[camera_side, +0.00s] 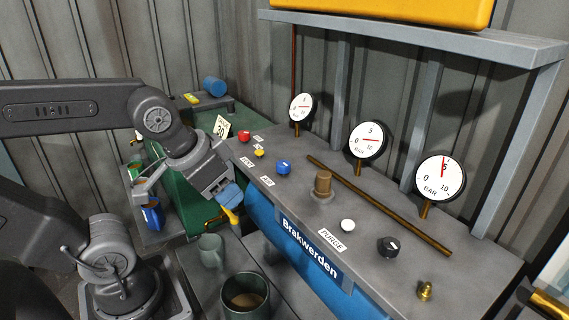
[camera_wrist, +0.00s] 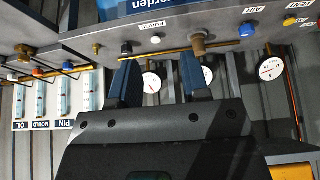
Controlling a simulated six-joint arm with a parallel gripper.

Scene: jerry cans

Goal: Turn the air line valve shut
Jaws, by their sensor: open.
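A round blue knob (camera_side: 283,167) stands on the grey bench top behind a small label that reads AIR (camera_side: 267,181). The blue knob (camera_wrist: 247,31) also shows at the upper right of the wrist view, by the upside-down AIR label (camera_wrist: 256,10). I cannot tell its turned position. My gripper (camera_side: 232,196) is in front of the bench edge, left of and below the knob, apart from it. A yellow lever-like piece (camera_side: 231,215) shows just below the fingertips; I cannot tell whether they touch. In the wrist view my gripper (camera_wrist: 158,62) is open and empty.
A red knob (camera_side: 244,136), yellow knob (camera_side: 259,153), brown stub (camera_side: 323,184), white button (camera_side: 348,225) and black knob (camera_side: 388,247) share the bench. Gauges (camera_side: 440,181) and a brown rod (camera_side: 385,208) stand behind. Mugs (camera_side: 245,297) sit lower in front.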

